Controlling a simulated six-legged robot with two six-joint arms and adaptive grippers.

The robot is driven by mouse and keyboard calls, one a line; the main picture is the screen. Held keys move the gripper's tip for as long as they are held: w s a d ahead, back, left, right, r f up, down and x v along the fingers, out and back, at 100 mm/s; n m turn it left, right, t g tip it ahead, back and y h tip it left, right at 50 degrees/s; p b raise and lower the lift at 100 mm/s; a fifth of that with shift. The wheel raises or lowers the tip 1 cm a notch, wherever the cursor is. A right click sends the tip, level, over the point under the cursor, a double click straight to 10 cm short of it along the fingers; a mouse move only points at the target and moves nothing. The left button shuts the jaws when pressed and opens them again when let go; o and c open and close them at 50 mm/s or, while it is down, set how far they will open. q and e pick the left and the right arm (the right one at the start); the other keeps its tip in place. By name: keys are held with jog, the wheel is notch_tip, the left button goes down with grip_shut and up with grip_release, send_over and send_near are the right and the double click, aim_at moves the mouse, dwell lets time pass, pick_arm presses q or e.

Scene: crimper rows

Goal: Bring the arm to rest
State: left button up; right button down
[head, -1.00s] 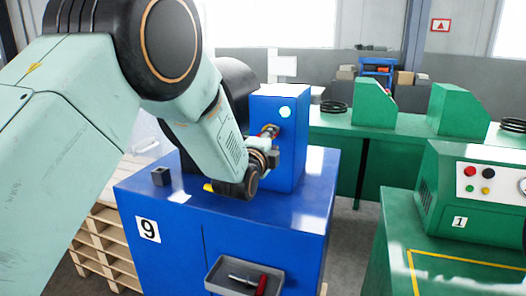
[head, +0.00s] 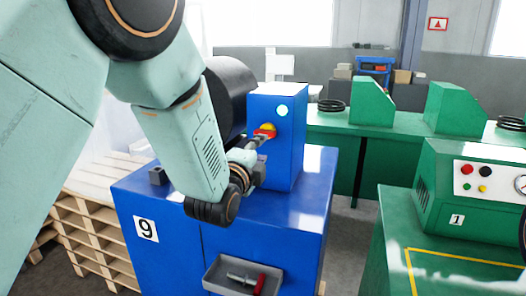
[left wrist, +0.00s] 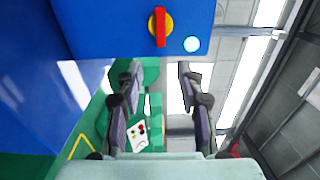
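A rotary switch (head: 265,130) with a red handle on a yellow disc sits on the blue machine (head: 262,207). It also shows at the top of the left wrist view (left wrist: 160,27), where the handle runs up and down in the picture. A pale lamp (head: 282,111) glows beside it. My left gripper (head: 260,157) is just in front of the switch. In the left wrist view its fingers (left wrist: 157,90) stand apart with nothing between them, and the switch appears beyond the tips. The forearm hides part of the machine top. My right gripper is not in view.
A tray (head: 211,278) with a red-handled tool hangs on the machine's front, near the number 9. A small dark block (head: 157,176) sits on its top. Wooden pallets (head: 87,226) stand left. Green machine 1 (head: 445,235) stands right, with a floor gap between.

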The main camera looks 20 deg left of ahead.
pick_arm(q)
jog(key=s+a+f+n+g+b, duration=0.1)
jog(key=s+f+n+g, duration=0.55)
jog(key=f, duration=0.85)
jog(key=s+a+f+n+g+b, duration=0.1)
jog(key=s+f+n+g+b, duration=0.15)
jog(key=s+f+n, duration=0.95)
jog(key=s+f+g+b, duration=0.2)
jog(key=s+f+g, duration=0.2)
jog(key=s+f, duration=0.7)
jog(key=s+a+f+g+b, duration=0.1)
jog(key=s+f+g, duration=0.4)
jog(key=s+f, duration=0.5)
jog(key=s+b, duration=0.1)
jog(key=s, duration=0.5)
jog(key=shift+s+f+y, duration=0.2)
jog(key=shift+f+y, duration=0.1)
jog(key=shift+f, duration=0.1)
jog(key=shift+a+n, duration=0.1)
jog(key=shift+n, duration=0.15)
